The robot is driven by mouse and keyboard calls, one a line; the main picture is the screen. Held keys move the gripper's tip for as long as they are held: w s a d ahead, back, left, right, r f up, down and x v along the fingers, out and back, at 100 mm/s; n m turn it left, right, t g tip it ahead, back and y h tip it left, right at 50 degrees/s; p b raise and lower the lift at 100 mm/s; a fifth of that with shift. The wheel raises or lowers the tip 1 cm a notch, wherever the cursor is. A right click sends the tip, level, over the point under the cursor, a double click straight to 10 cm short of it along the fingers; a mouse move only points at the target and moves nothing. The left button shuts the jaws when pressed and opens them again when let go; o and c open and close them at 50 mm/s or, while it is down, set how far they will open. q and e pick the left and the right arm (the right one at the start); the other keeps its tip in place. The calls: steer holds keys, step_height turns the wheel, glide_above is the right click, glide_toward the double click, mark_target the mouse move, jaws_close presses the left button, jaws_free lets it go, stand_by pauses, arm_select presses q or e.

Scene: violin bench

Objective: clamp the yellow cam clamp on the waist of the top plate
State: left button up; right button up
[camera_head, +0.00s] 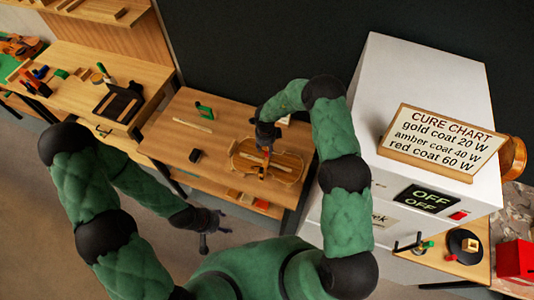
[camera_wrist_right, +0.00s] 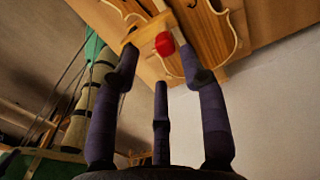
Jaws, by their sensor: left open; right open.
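The violin top plate (camera_head: 283,168) lies on the wooden bench, and part of it shows at the top of the right wrist view (camera_wrist_right: 212,35). A tan wooden bar (camera_wrist_right: 147,34) with a red knob (camera_wrist_right: 165,43) sits at the plate; it looks like a clamp, but I cannot tell whether it is the yellow one. Its red part also shows under my gripper in the head view. My right gripper (camera_head: 267,138) is over the plate, open, its fingers (camera_wrist_right: 160,75) around and just short of the bar and knob. My left gripper (camera_head: 207,222) is open and empty, low in front of the bench.
A green clamp (camera_head: 204,112), a pale strip (camera_head: 192,124) and a small black block (camera_head: 195,155) lie left on the bench (camera_head: 165,140). Small wooden and red pieces (camera_head: 262,204) are at its front edge. A white cabinet (camera_head: 405,85) with a cure chart (camera_head: 437,140) stands right.

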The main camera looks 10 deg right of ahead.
mark_target(266, 153)
steer(key=f, duration=0.3)
steer(key=d+f, duration=0.1)
steer(key=shift+w+f, duration=0.2)
steer(key=shift+f, duration=0.15)
steer(key=shift+s+a+f+p, duration=0.1)
steer(key=shift+a+f+p, duration=0.25)
steer(key=shift+f, duration=0.3)
steer(key=shift+d+f, duration=0.2)
steer(key=shift+f, duration=0.3)
jaws_close()
